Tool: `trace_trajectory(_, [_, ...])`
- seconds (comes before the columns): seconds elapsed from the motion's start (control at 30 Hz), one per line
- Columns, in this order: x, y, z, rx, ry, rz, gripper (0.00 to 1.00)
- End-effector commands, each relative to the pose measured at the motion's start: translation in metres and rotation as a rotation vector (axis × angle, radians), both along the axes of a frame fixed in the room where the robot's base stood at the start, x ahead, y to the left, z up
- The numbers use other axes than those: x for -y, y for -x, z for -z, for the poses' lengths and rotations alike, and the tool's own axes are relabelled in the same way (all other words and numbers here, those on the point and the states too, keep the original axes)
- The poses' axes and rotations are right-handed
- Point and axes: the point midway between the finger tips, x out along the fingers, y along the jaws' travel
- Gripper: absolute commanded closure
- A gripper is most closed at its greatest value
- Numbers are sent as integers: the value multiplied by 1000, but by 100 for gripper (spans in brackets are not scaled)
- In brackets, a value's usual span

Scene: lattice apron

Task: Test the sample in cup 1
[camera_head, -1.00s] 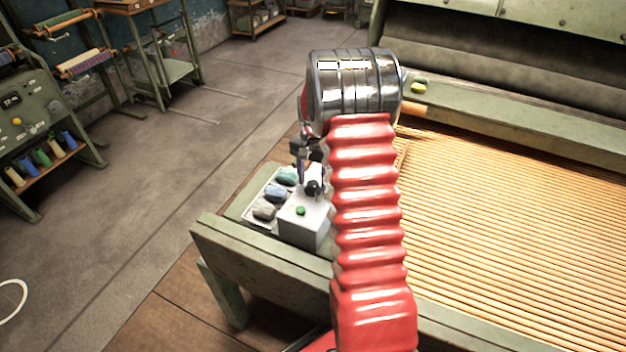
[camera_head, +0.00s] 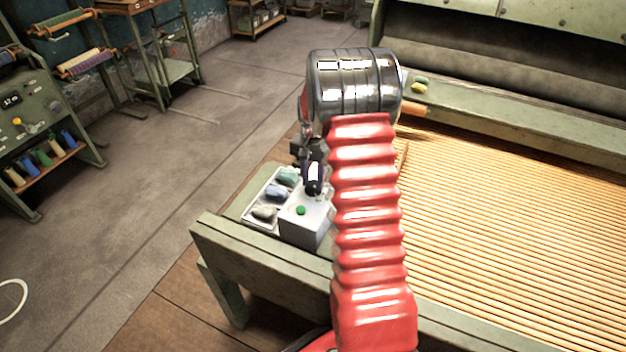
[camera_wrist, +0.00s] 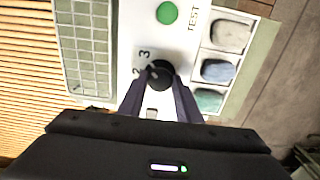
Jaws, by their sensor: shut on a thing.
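A white test box (camera_head: 305,226) stands on the table's near-left corner. Its round green button (camera_wrist: 167,12) is beside the word TEST in the wrist view. Its black knob (camera_wrist: 161,73) has the numbers 2 and 3 beside it; where its pointer aims is unclear. My gripper (camera_wrist: 160,85) is shut on the knob, one dark finger on each side. In the head view my gripper (camera_head: 313,180) hides most of the knob. Beside the box a white tray holds a grey sample (camera_wrist: 231,36), a blue sample (camera_wrist: 218,71) and a green sample (camera_wrist: 208,100).
A gridded panel (camera_wrist: 85,40) lies on the box's other side in the wrist view. The slatted lattice (camera_head: 510,210) fills the right. The floor at left is open.

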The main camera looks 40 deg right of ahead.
Motion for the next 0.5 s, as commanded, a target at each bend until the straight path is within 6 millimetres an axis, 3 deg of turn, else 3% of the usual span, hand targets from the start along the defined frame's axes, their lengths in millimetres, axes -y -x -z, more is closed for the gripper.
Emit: trace_trajectory(0.5, [-1, -1, 0, 1, 0, -208, 92])
